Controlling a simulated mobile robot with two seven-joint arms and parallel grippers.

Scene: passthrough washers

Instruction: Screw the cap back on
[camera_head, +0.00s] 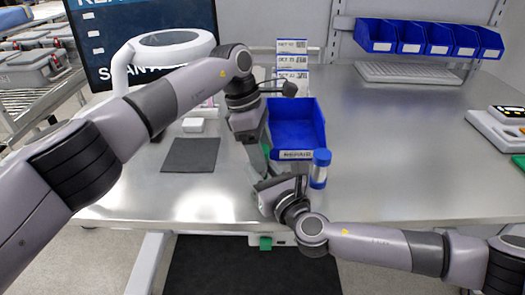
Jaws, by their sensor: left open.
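A small bottle (318,178) with a blue cap (321,157) at its top stands upright on the metal table, just in front of the blue bin. I cannot tell whether the cap is threaded on or only resting. My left gripper (263,160) is open, reaching down left of the bottle and apart from it. My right gripper (268,188) is below it, left of the bottle's base, and points up and left. Its fingers are mostly hidden, so their opening and anything between them do not show clearly.
A blue bin (297,128) labelled REPAIR stands behind the bottle. A dark mat (191,155) and a small white box (193,125) lie to the left. A scanner (165,48) and monitor are at the back left. The table right of the bottle is clear; a white device (497,130) sits far right.

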